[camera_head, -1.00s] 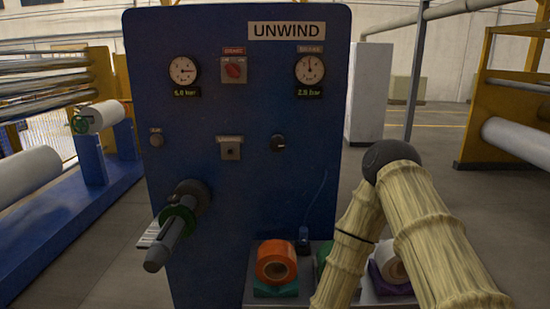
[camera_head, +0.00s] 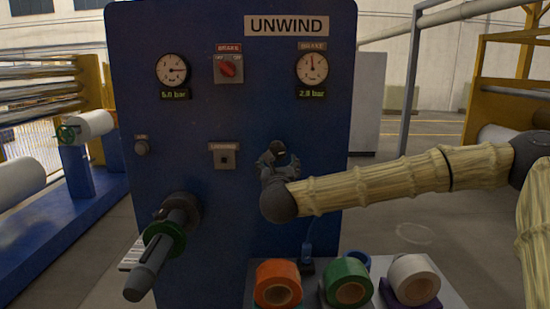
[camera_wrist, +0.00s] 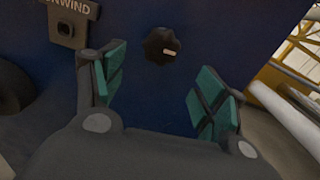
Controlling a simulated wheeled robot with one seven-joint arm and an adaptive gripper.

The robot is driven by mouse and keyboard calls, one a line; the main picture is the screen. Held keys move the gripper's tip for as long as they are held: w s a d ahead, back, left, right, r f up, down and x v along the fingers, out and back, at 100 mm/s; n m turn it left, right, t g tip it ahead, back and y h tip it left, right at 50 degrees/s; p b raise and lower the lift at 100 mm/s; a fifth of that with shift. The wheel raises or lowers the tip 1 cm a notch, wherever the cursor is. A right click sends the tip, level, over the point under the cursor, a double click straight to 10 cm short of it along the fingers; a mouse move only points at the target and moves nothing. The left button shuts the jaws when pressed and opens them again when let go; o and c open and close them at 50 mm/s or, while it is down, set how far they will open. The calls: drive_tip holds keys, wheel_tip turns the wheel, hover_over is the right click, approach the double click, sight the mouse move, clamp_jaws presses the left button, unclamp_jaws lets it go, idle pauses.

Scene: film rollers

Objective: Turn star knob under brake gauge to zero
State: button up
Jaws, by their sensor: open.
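The black star knob (camera_wrist: 161,45) shows in the wrist view on the blue panel, with a pale pointer mark towards the right. In the head view my gripper (camera_head: 280,155) is in front of the panel and covers most or all of the knob. The brake gauge (camera_head: 312,68) is above it, at upper right, with its needle near vertical and a lit readout (camera_head: 311,94) of about 2 bar. In the wrist view my gripper (camera_wrist: 163,85) is open, teal pads apart and empty. The knob appears beyond the fingertips, between them and above; contact is not visible.
A red brake selector (camera_head: 228,69), a 6.0 bar gauge (camera_head: 173,70) and a square key fitting (camera_head: 225,157) are on the panel. A shaft (camera_head: 165,245) juts out at lower left. Orange (camera_head: 277,283), green (camera_head: 346,283) and white (camera_head: 414,280) rolls stand below my arm.

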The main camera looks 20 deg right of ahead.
sight(277, 155)
drive_tip(key=p+x, duration=0.3)
drive_tip(key=x, duration=0.6)
drive_tip(key=shift+w, duration=0.1)
drive_tip(key=shift+w+d, duration=0.25)
drive_tip(key=shift+w, duration=0.4)
drive_tip(key=c, duration=1)
